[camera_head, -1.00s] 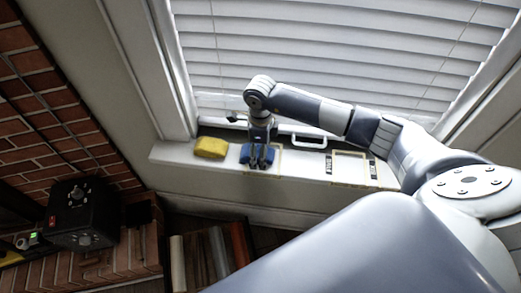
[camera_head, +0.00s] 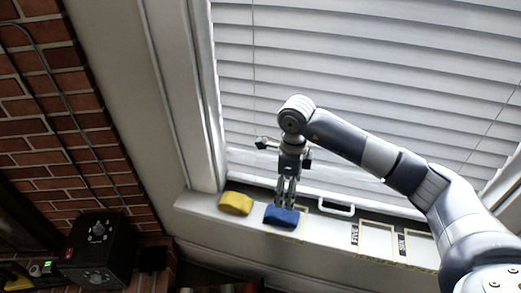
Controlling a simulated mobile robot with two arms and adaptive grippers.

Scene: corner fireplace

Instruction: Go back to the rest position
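My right gripper (camera_head: 286,206) comes in from the right and points down at the window sill. Its fingers look parted, with their tips just above or at the top of a blue block (camera_head: 281,217). The blue block rests on the sill and shows below the fingertips; whether the tips touch it I cannot tell. A yellow block (camera_head: 236,203) lies on the sill to the left of it, clear of the gripper. My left gripper is not in view.
The white sill (camera_head: 330,238) holds a white handle-like piece (camera_head: 336,206) and framed, labelled spots (camera_head: 377,240) to the right. Blinds (camera_head: 370,70) hang close behind the arm. A black box (camera_head: 97,250) stands by the brick wall (camera_head: 60,120) at the left.

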